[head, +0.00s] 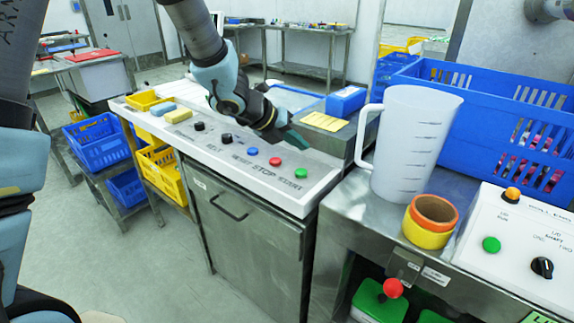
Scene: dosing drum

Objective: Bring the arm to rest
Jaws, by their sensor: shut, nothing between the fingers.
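My arm reaches in from the top of the head view, with a light blue wrist section. My gripper (300,144) is shut and empty. It hangs over the back right part of the white control panel (232,168). Its fingertips point down to the right, behind the row of buttons. The panel carries black knobs, a blue button (252,151), a red button (275,161) and a green button (301,174). I cannot tell whether the fingertips touch the surface behind the panel.
A white measuring jug (408,145) and an orange-and-yellow ring (430,222) stand on the right steel bench. A blue crate (510,120) is behind them. A second control box (515,245) is at the far right. The floor at left front is clear.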

